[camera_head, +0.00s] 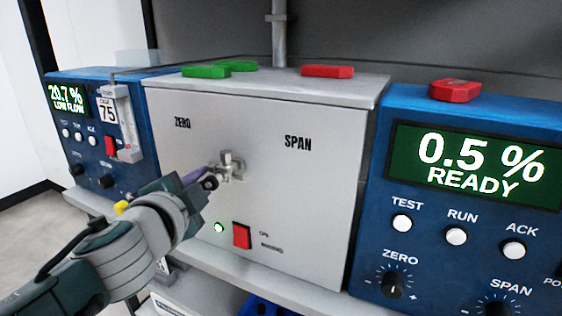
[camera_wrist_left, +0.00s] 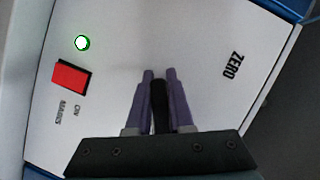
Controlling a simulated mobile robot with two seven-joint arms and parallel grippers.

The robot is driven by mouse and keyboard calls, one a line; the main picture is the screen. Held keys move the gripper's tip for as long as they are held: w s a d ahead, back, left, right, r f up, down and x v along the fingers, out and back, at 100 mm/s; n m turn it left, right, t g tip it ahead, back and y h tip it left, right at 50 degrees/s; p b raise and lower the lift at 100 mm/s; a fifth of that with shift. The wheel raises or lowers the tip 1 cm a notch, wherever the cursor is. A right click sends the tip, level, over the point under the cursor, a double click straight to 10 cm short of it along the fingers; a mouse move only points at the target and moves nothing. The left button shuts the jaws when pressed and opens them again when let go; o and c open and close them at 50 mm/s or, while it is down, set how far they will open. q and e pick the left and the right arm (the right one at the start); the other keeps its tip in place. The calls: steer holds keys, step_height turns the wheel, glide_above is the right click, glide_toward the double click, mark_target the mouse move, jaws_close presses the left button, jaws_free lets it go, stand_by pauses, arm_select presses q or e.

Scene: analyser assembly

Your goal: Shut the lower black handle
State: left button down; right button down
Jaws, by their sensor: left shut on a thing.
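The black handle (camera_wrist_left: 159,98) shows in the left wrist view as a dark bar between the two purple fingers of my left gripper (camera_wrist_left: 160,76). The fingers are shut on it from both sides. In the head view my left gripper (camera_head: 206,178) reaches from the lower left to the silver valve fitting (camera_head: 230,167) on the front of the grey box. There the gripper hides most of the handle, so its angle is hard to tell. Only one black handle can be made out. My right gripper is not in view.
The grey box (camera_head: 290,120) carries ZERO and SPAN labels, a red switch (camera_head: 241,236) and a lit green lamp (camera_head: 219,228). Blue analysers stand left (camera_head: 70,150) and right (camera_head: 365,215). Green (camera_head: 205,72) and red tags (camera_head: 327,71) lie on top.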

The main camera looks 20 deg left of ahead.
mark_target(239, 199)
arm_select(q)
steer(key=n+h+p, duration=0.1)
steer(key=d+f+n+g+h+p, duration=0.1)
steer(key=n+p, duration=0.1)
steer(key=d+f+n+h+p, duration=0.1)
steer(key=n, duration=0.1)
steer(key=shift+s+d+p, duration=0.1)
steer(key=shift+d+p, duration=0.05)
steer(key=shift+p, duration=0.25)
steer(key=shift+d+f+n+g+h+p, duration=0.15)
steer(key=shift+d+n+g+h+p, duration=0.35)
steer(key=shift+n, duration=0.5)
steer(key=shift+d+f+n+h+p, duration=0.15)
steer(key=shift+d+n+h+p, duration=0.35)
steer(key=shift+n+h, duration=0.25)
steer(key=shift+d, duration=0.1)
steer(key=c, duration=0.8)
jaws_free()
steer(key=shift+s+f, duration=0.1)
